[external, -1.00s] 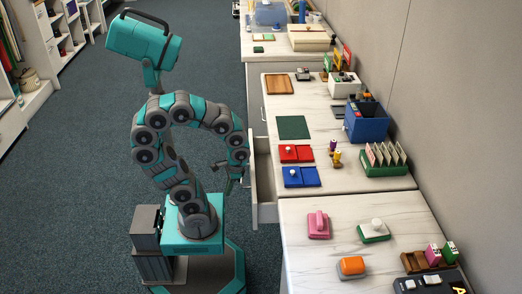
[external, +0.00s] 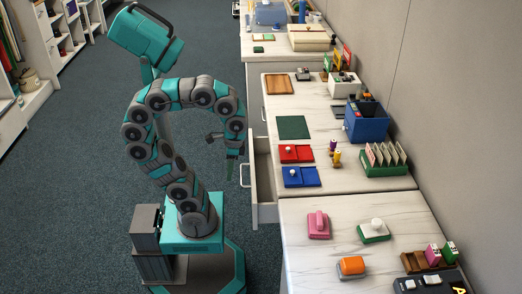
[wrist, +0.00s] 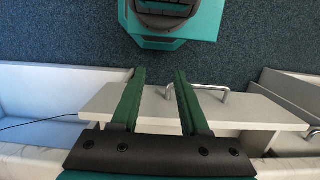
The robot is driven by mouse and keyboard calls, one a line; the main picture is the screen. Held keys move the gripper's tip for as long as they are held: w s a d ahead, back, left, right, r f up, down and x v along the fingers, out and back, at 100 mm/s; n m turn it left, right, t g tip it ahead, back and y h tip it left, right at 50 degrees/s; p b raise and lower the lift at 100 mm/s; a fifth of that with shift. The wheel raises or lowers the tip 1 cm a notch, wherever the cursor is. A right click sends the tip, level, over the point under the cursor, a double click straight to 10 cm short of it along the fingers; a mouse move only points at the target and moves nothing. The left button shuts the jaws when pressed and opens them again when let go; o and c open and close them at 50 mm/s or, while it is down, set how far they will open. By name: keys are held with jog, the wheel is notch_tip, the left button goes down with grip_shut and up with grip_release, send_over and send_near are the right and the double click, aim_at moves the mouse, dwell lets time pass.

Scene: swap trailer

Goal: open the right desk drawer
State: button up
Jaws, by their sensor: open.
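The white desk drawer (external: 264,180) stands pulled out from the desk side in the external view. Its pale interior shows. My gripper (external: 241,180) points down just outside the drawer front, at the left of it. In the wrist view my gripper (wrist: 160,72) has its two green fingers spread apart with nothing held between them. A white panel (wrist: 262,113) with a grey bar handle (wrist: 226,94) lies beneath the fingers. The right finger overlaps the handle's left part in the picture. I cannot tell whether they touch.
The desk top (external: 300,88) holds a green mat (external: 293,127), red and blue trays and a blue box (external: 366,124). A nearer table (external: 325,262) adjoins it. Carpet (external: 80,190) lies clear left of my base. White shelves (external: 45,65) stand at the far left.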

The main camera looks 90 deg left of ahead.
notch_tip(320, 180, up, 4)
jog(key=r, duration=0.1)
jog(key=n+t+b, duration=0.4)
jog(key=n+b, duration=0.5)
jog(key=n, duration=0.9)
send_over(241, 174)
jog(key=s, duration=0.2)
jog(key=f, duration=0.1)
jog(key=shift+w+d+f+b, duration=0.1)
jog(key=shift+w+f, duration=0.15)
jog(key=shift+f, duration=1.8)
jog(key=shift+w+a+f+b, duration=0.1)
jog(key=shift+w+f, duration=0.2)
jog(key=shift+f, duration=1.8)
jog(key=shift+w+d+f+b, duration=0.1)
jog(key=shift+w+f, duration=0.15)
jog(key=shift+f, duration=1.8)
jog(key=shift+c, duration=0.3)
grip_shut()
